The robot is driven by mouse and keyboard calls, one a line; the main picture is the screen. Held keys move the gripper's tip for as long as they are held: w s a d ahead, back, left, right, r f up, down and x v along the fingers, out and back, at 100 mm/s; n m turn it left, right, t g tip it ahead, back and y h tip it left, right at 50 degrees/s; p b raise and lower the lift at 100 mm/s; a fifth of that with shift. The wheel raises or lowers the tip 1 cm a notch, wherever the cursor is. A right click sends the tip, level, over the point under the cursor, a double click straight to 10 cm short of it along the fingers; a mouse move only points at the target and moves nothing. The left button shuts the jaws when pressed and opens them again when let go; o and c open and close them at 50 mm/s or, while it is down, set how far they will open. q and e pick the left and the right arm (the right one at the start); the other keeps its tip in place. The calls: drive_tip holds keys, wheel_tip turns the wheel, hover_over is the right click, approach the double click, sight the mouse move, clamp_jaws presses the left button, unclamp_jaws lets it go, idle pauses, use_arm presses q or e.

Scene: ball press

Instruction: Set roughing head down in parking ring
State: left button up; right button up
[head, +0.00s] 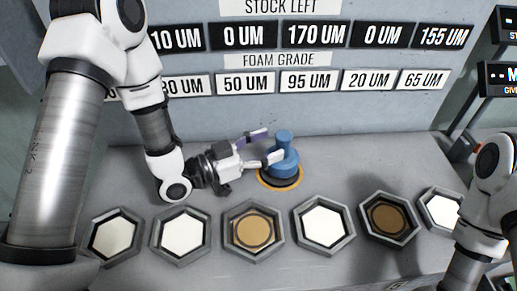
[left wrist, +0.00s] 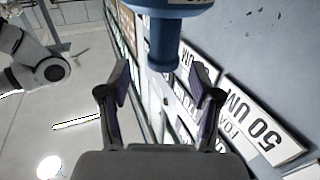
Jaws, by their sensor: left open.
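The blue roughing head (head: 287,163) stands upright, knob up, on the shelf. Its dark base sits within the orange parking ring (head: 264,182), whose rim shows around it. My left gripper (head: 272,145) is open, coming from the left with its fingers at knob height. In the left wrist view, the blue head (left wrist: 166,35) shows at the top centre, its knob pointing down the picture between the spread fingers of the gripper (left wrist: 163,82). The fingers appear clear of the knob there. My right gripper is out of view; only its arm shows at the right edge.
A row of hexagonal trays lies along the front: some have white insides (head: 323,223), and two hold tan discs (head: 252,230) (head: 389,217). A wall panel behind carries stock and foam grade labels (head: 291,59). The shelf right of the ring is clear.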

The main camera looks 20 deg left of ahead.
use_arm(q)
drive_tip(key=v, duration=0.3)
drive_tip(key=shift+s+a, duration=0.2)
